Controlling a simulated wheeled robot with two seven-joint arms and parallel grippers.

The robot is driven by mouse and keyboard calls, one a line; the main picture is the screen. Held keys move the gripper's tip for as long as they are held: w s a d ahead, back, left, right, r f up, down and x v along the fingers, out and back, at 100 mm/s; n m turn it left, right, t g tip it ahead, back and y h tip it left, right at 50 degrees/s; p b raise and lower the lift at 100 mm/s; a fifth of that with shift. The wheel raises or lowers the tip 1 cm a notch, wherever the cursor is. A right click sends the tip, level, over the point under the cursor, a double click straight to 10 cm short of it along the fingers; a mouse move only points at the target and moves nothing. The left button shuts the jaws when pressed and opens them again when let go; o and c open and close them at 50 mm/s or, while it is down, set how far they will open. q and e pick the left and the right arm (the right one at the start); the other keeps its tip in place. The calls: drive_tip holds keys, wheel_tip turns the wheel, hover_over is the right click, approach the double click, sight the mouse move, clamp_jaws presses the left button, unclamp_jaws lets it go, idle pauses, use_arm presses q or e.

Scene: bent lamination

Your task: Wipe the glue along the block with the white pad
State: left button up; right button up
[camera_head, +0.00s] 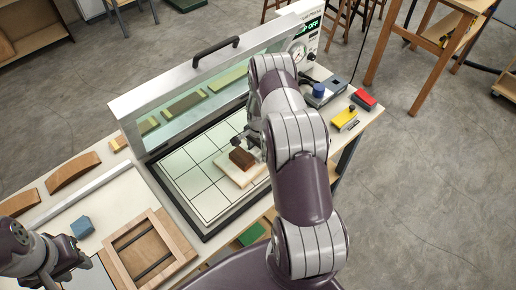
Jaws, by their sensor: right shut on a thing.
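A dark brown block (241,158) with a rounded top sits on a pale cream slab (229,169) on the white gridded plate (204,201). My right gripper (254,147) is at the upper right of the brown block, close to it. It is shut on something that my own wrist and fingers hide. I cannot make out the white pad or any glue. My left gripper (78,262) is at the lower left, near a small blue block (82,227). I cannot tell whether its fingers are open.
A raised clear cover with a black handle (215,48) stands behind the plate. A wooden frame (146,248) lies at the lower left of the plate, and curved wooden forms (73,172) lie further left. Yellow (345,117) and red (363,99) items are at the right.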

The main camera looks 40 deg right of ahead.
drive_tip(key=shift+w+d+r+p, duration=0.1)
drive_tip(key=shift+d+r+p, duration=0.25)
drive_tip(key=shift+r, duration=0.45)
drive_tip(key=shift+d+r+p, duration=0.15)
drive_tip(key=shift+d+r, duration=0.25)
drive_tip(key=shift+r, duration=0.35)
wheel_tip(320, 180, up, 7)
drive_tip(key=p, duration=0.4)
drive_tip(key=shift+f, duration=0.1)
